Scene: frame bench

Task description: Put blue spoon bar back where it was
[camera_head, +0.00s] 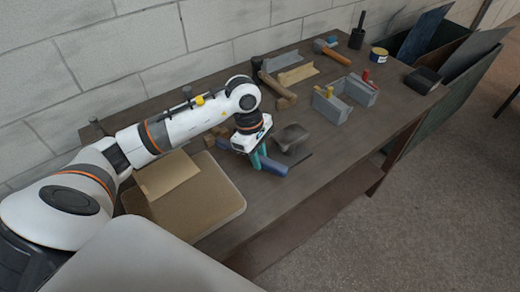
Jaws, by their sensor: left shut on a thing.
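The blue spoon bar (275,170) is a short blue piece low over or on the brown bench (248,240), right of the tan padded board. My left gripper (259,163) reaches in from the left, points down and is shut on the bar. The fingers hide part of the bar, and I cannot tell whether it touches the bench top. A thin dark piece (300,160) shows just right of the bar. My right gripper is not in view.
A dark grey lump (291,137) sits just behind the bar. A tan padded board (205,205) lies to the left. A grey holder (330,106) with red and yellow pieces and hammers (277,91) stand farther back. The front right bench top is clear.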

